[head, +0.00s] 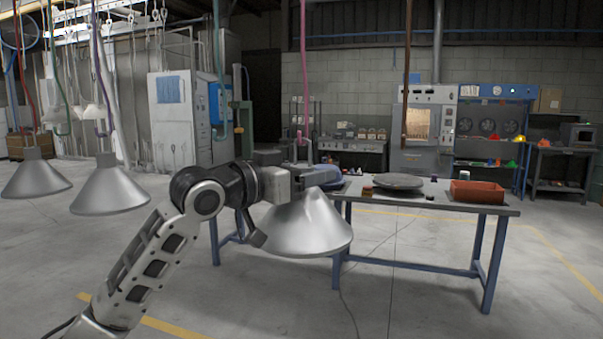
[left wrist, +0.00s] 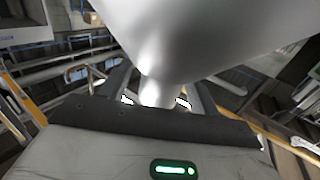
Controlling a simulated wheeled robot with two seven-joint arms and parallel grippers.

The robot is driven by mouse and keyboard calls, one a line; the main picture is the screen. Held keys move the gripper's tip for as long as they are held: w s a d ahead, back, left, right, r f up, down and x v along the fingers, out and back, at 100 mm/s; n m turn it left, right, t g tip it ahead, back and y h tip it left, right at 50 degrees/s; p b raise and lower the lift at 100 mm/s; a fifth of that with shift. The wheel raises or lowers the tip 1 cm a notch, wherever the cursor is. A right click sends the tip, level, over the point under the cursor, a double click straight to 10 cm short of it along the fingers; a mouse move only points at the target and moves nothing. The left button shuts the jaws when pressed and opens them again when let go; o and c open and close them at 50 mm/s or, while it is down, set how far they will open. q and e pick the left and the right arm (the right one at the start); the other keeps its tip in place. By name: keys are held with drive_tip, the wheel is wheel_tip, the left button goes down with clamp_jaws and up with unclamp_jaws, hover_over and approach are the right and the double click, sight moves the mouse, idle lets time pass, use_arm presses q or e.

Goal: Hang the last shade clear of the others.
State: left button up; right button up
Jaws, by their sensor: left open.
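A grey metal cone-shaped shade (head: 308,228) is at the middle of the head view, below the pink cord (head: 303,70) and its pink hook (head: 300,137). My left gripper (head: 300,180) is at the shade's top, with its jaws open. In the left wrist view the shade (left wrist: 205,35) fills the upper middle, and its narrow neck lies between the two spread fingers (left wrist: 160,92). The gripper hides the join between shade and hook. Two similar shades hang at the left, one outer (head: 36,178) and one inner (head: 108,192). My right gripper is out of view.
A teal cord (head: 216,60) hangs left of the pink one, a brown cord (head: 406,80) right. Open floor lies in front.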

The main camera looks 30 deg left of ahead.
use_arm(q)
drive_tip(key=b+v, duration=0.1)
drive_tip(key=v, duration=0.2)
drive_tip(key=shift+s+a+f+b, duration=0.1)
drive_tip(key=shift+s+f+b, duration=0.05)
drive_tip(key=shift+f+b, duration=0.25)
drive_tip(key=b+v, duration=0.5)
drive_tip(key=v, duration=0.7)
drive_tip(key=shift+s+r, duration=0.25)
drive_tip(key=shift+r, duration=0.15)
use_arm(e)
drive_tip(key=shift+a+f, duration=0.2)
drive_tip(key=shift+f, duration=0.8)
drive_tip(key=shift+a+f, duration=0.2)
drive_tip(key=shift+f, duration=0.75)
use_arm(q)
drive_tip(key=shift+a, duration=0.15)
